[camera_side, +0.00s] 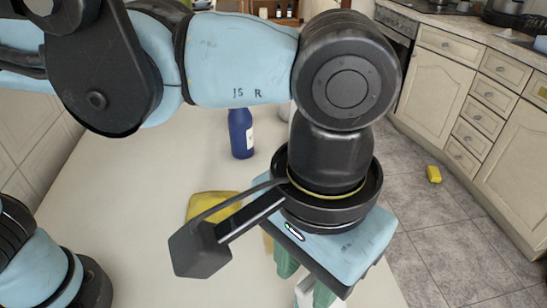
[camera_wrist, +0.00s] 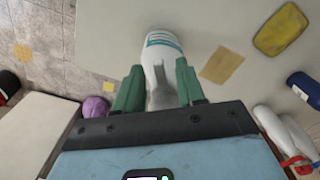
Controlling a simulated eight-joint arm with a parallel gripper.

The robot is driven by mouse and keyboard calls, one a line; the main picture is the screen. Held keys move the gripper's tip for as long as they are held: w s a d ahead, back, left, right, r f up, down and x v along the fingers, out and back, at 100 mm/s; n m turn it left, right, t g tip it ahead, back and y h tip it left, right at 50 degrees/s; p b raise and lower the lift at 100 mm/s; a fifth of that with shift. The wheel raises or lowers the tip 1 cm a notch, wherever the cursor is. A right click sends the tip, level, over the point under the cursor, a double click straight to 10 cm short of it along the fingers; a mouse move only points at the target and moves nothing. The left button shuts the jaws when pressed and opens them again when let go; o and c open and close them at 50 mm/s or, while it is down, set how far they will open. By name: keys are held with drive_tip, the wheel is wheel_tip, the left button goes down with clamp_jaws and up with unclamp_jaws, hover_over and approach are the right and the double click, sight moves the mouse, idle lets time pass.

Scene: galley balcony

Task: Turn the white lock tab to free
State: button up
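My gripper (camera_wrist: 160,66) has two green fingers and points down over the counter. In the wrist view, a white bottle-like object with teal stripes (camera_wrist: 162,43) lies between and beyond the fingertips. A grey shape (camera_wrist: 162,92) sits between the fingers nearer the palm. I cannot tell whether the fingers touch the object or stand just clear of it. In the side view my gripper (camera_side: 303,283) is low at the front, with a small white piece (camera_side: 304,291) between the green fingers. I cannot make out a separate white lock tab in either view.
A blue bottle (camera_side: 240,133) stands farther back on the pale counter (camera_side: 130,190). A yellow sponge-like block (camera_wrist: 281,30) and a flat tan square (camera_wrist: 221,65) lie nearby. A purple ball (camera_wrist: 95,107) and white items with red parts (camera_wrist: 288,137) flank my gripper. The counter's left part is clear.

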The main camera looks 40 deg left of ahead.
sight(307, 283)
wheel_tip(307, 283, up, 12)
idle(0.7)
drive_tip(key=w+a+f+t+h, duration=0.15)
drive_tip(key=w+a+f, duration=0.25)
drive_tip(key=w+a, duration=0.5)
drive_tip(key=a+f+t, duration=0.2)
drive_tip(key=a+f, duration=0.2)
drive_tip(key=a, duration=0.4)
drive_tip(key=a+f+n+t+y, duration=0.1)
drive_tip(key=a+f, duration=0.4)
drive_tip(key=a, duration=0.3)
drive_tip(key=a+f+n+t, duration=0.1)
drive_tip(key=a+f+t, duration=0.1)
drive_tip(key=a+f, duration=0.3)
drive_tip(key=a, duration=0.4)
drive_tip(key=shift+w+f+t, duration=0.15)
drive_tip(key=shift+w+t, duration=0.15)
drive_tip(key=shift+t, duration=0.05)
drive_tip(key=shift+y, duration=0.25)
drive_tip(key=shift+c, duration=0.3)
